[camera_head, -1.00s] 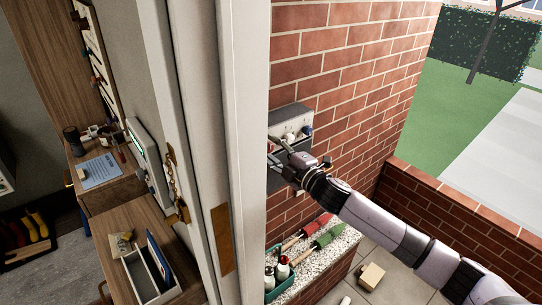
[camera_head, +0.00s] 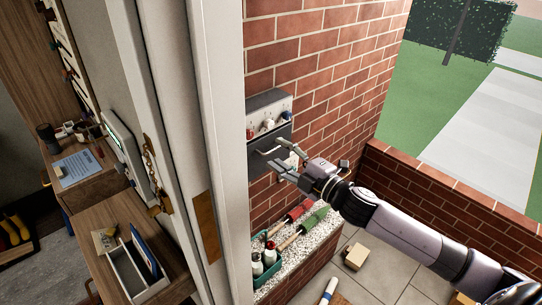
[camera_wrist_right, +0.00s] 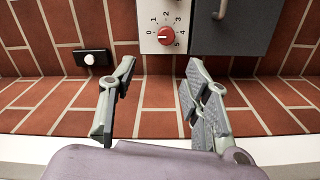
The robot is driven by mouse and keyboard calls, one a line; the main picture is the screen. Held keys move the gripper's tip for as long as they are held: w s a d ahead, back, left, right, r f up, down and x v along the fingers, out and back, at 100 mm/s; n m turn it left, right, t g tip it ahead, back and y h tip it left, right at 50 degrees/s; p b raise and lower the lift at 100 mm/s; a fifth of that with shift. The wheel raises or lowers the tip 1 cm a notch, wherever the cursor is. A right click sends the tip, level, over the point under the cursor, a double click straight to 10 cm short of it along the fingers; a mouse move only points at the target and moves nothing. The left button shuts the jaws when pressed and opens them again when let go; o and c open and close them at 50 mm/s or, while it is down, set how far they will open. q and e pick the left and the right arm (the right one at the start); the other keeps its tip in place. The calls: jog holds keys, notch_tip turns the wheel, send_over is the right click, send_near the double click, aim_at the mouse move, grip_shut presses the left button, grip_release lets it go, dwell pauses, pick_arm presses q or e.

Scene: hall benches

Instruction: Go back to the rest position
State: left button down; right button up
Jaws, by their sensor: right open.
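The right arm reaches in from the lower right of the head view. My left gripper does not show in either view.
A door frame (camera_head: 180,150) stands close on the left. A low brick wall (camera_head: 450,205) bounds the right. A wooden block (camera_head: 355,257) lies on the tiles.

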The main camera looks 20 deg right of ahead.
jog(key=d+f+m+g+h+b, duration=0.1)
jog(key=d+f+m+h, duration=0.2)
jog(key=f, duration=0.9)
jog(key=d+f+m+g+h+b, duration=0.15)
jog(key=d+f+m, duration=0.3)
jog(key=f, duration=0.75)
jog(key=s+d+f+m+g+h, duration=0.15)
jog(key=s+f, duration=0.25)
jog(key=f, duration=0.5)
jog(key=s+d+f+m+g, duration=0.1)
jog(key=s+d+f+g, duration=0.15)
jog(key=f, duration=0.55)
jog(key=s+a+f+m+g+b, duration=0.1)
jog(key=s+a+f+m+g, duration=0.2)
jog(key=s+f, duration=1.05)
jog(key=s+a+f+m+g+b, duration=0.1)
jog(key=s+a+f+m+g, duration=0.2)
jog(key=s+f, duration=1.05)
jog(key=s+a+g, duration=0.1)
jog(key=s+a, duration=0.1)
jog(key=s, duration=0.6)
jog(key=s+a+f+g, duration=0.1)
jog(key=s+a+g, duration=0.1)
jog(key=s, duration=0.6)
jog(key=shift+a+f+m, duration=0.2)
jog(key=shift+a+m, duration=0.1)
jog(key=shift+a, duration=0.1)
jog(key=shift+g, duration=0.25)
